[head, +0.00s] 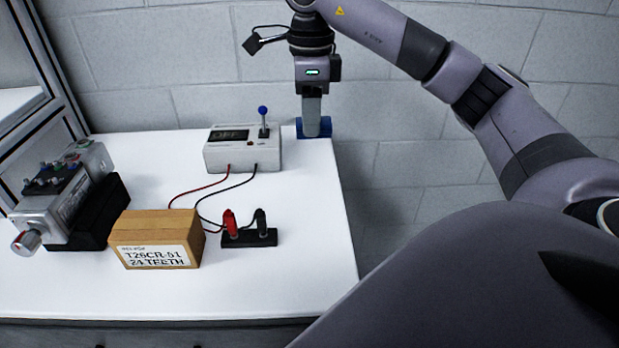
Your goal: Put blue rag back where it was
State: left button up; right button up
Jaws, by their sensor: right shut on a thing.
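My right arm reaches in from the right, over the space beside the table. My left gripper is not in view.
A white box with an OFF display and a blue-tipped lever (243,148) stands left of the rag. Red and black wires run to a terminal block (249,237). A cardboard box (156,240) and a servo device (62,200) stand at left. The white table (300,270) is bare at front right.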

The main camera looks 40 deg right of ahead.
jog(key=b, duration=0.2)
send_over(310, 198)
notch_tip(310, 198, down, 10)
jog(key=shift+s+f, duration=0.1)
jog(key=shift+f, duration=0.05)
notch_tip(310, 198, down, 5)
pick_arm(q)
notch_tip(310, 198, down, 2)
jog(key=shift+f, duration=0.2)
pick_arm(e)
jog(key=shift+f, duration=0.2)
jog(key=o, duration=1)
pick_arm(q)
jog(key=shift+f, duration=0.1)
pick_arm(e)
jog(key=shift+r, duration=0.1)
